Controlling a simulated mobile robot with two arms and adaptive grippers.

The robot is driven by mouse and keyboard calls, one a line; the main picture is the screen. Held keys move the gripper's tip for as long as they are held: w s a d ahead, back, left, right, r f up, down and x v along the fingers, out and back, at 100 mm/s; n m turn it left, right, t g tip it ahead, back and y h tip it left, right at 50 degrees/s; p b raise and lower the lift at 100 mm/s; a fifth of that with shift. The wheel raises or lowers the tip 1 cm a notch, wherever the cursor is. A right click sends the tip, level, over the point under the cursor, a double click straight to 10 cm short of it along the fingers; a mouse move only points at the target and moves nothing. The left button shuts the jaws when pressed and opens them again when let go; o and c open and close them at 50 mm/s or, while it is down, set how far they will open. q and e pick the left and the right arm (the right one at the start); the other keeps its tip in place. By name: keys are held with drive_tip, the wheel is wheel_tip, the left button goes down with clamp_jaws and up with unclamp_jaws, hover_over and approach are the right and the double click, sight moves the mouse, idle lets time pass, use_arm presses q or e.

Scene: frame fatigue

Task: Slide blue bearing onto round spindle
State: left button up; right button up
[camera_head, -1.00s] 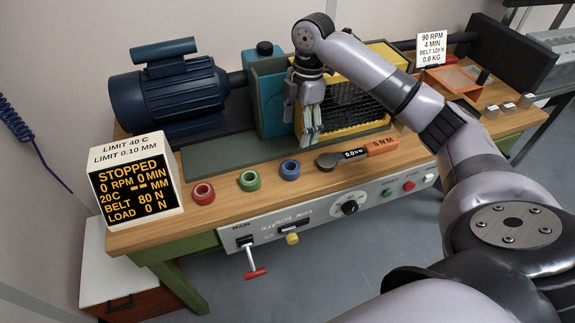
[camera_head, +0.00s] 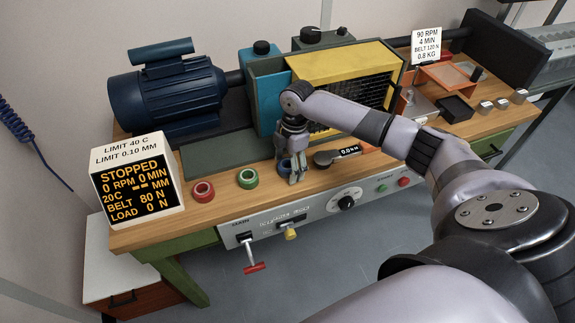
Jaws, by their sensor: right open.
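The blue bearing (camera_head: 283,168) is at the bench's front, at the right end of a row with a red bearing (camera_head: 203,192) and a green bearing (camera_head: 248,179). My right gripper (camera_head: 293,174) points down over the blue bearing, open, its fingers covering much of it. I cannot tell whether the fingers touch it. The round spindle cannot be made out; a yellow mesh guard (camera_head: 345,72) and my right arm cover much of the machine's middle. My left gripper is not in view.
A blue motor (camera_head: 167,88) and a STOPPED display (camera_head: 135,180) stand at the left. A torque wrench (camera_head: 325,158) lies right of the gripper, partly behind my arm. Small trays and metal blocks (camera_head: 486,107) sit at the right. The front panel carries a red-handled lever (camera_head: 254,267).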

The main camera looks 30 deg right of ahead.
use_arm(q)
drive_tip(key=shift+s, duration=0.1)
use_arm(e)
drive_tip(key=c, duration=1.3)
use_arm(q)
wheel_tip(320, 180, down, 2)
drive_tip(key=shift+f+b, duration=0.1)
drive_tip(key=shift+b, duration=0.95)
use_arm(e)
wheel_tip(320, 180, up, 20)
